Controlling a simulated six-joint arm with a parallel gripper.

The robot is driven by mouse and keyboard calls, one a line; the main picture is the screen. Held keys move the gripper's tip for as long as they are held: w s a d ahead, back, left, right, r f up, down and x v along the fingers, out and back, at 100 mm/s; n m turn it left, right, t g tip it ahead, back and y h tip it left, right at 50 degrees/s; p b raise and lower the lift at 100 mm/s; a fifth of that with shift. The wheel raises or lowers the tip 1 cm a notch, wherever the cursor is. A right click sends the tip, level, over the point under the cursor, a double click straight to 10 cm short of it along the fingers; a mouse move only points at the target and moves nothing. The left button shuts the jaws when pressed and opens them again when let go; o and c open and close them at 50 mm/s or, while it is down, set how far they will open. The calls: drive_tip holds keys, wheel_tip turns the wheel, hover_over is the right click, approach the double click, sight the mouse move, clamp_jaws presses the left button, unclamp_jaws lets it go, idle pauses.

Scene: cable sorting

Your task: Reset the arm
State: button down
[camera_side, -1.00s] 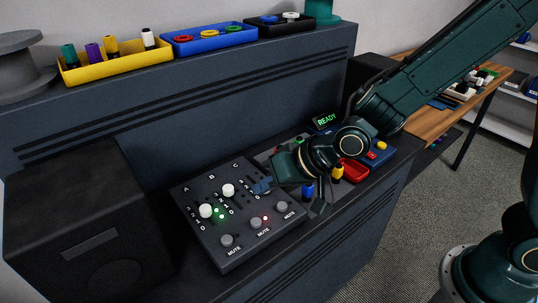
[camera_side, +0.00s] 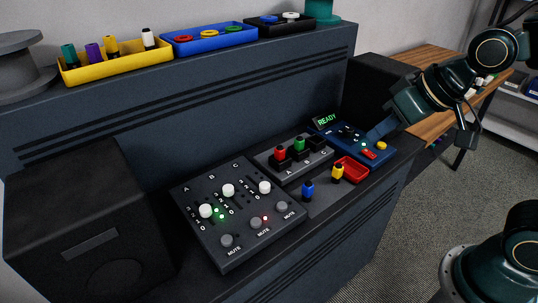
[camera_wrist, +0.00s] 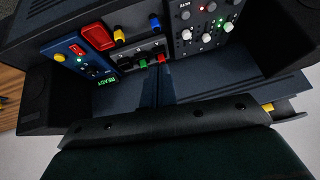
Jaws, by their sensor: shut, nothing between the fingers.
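My gripper (camera_side: 380,131) is in the side view at the upper right, raised over the back right end of the desk near the blue box (camera_side: 341,135). Its fingers are shut with nothing between them, and it is apart from the mixer. The fingers (camera_wrist: 158,88) also show in the wrist view, pointing towards the desk. The dark mixer (camera_side: 190,235) stands at the front left of the desk. It has white fader knobs, the one under C (camera_side: 264,187) now in plain view, and grey mute knobs.
Beside the mixer, a grey socket block (camera_side: 265,167) holds a red plug (camera_side: 280,153) and a green plug (camera_side: 299,146). A blue plug (camera_side: 307,190), a yellow plug (camera_side: 337,173) and a red tray (camera_side: 351,180) stand in front. A green READY display (camera_side: 327,120) is lit behind.

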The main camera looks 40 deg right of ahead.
drive_tip(key=s+d+r+h, duration=0.1)
drive_tip(key=s+d, duration=0.3)
drive_tip(key=s, duration=0.5)
drive_tip(key=shift+s+d+r+g, duration=0.3)
drive_tip(key=shift+r+g, duration=0.1)
idle(0.6)
